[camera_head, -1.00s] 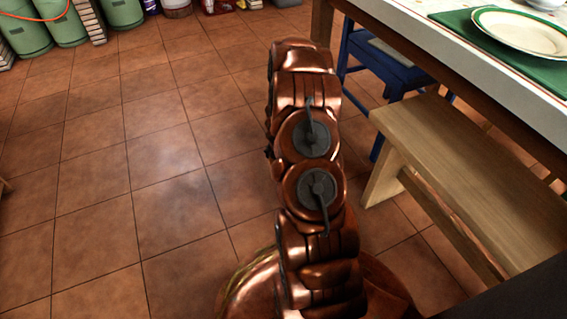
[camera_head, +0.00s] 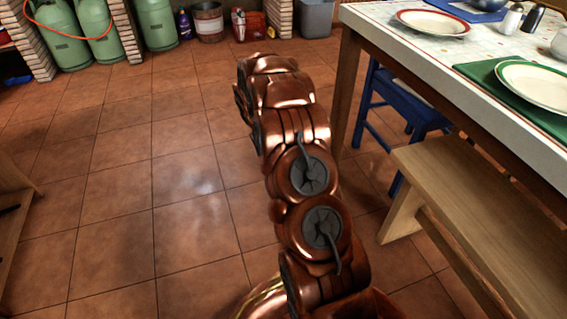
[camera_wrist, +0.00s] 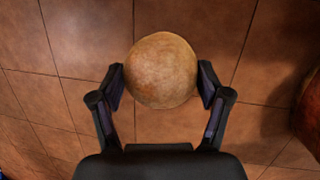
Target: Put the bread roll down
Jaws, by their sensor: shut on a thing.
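The bread roll (camera_wrist: 162,70) is round and golden brown. In the wrist view it sits between the two black fingers of my gripper (camera_wrist: 161,85), which is shut on it from both sides. Red-brown floor tiles show behind the roll, and it is held above them. In the head view my copper arm hides the roll, and the gripper's fingers cannot be made out there.
A dining table (camera_head: 455,85) with plates (camera_head: 540,85) stands at the right. A wooden bench (camera_head: 480,190) and a blue chair (camera_head: 405,105) are beside it. Green gas cylinders (camera_head: 100,30) and a bucket (camera_head: 209,20) stand at the back. The tiled floor at left is open.

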